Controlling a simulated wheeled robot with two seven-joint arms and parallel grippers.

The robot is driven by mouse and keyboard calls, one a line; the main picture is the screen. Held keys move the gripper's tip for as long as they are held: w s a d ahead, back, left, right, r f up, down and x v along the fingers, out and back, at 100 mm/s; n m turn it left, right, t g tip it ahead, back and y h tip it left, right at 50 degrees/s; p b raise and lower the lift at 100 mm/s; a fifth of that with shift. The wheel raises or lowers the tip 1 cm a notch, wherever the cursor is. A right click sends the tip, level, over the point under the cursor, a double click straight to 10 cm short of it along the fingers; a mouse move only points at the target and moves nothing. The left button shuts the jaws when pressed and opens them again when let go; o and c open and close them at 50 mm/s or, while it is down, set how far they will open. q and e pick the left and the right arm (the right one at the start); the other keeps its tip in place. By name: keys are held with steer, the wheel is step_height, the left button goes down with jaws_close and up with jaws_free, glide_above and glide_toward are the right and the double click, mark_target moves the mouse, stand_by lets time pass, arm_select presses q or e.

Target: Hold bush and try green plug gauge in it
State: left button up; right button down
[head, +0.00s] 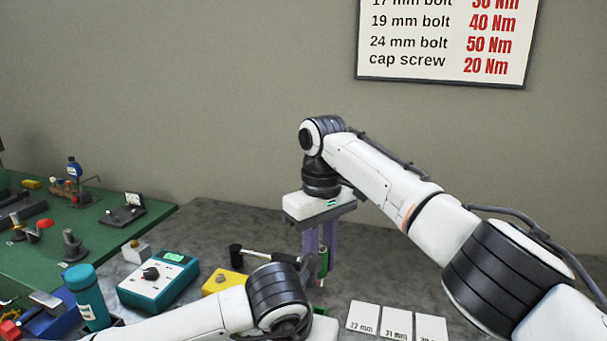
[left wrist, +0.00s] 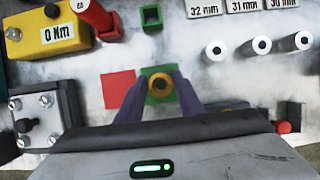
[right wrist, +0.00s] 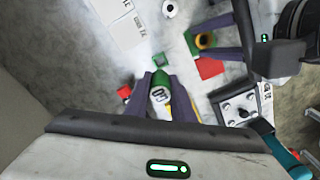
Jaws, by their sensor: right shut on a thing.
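My right gripper (head: 321,272) points down and is shut on the green plug gauge (head: 323,262), which has a pale label in the right wrist view (right wrist: 160,82). The bush (left wrist: 160,86) is a brass-coloured ring with a dark hole facing up. The bush also shows in the right wrist view (right wrist: 205,41), right of and apart from the gauge. In the head view the left arm comes in low and its fingertips are hidden.
A green square (left wrist: 154,99) lies under the bush, beside a red square (left wrist: 117,88). A green socket block (left wrist: 151,16), white size cards (head: 396,322) and white rings (left wrist: 261,45) lie beyond. A yellow box (left wrist: 58,33) and teal meter (head: 158,280) stand left.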

arm_select(q)
steer(key=o, duration=0.3)
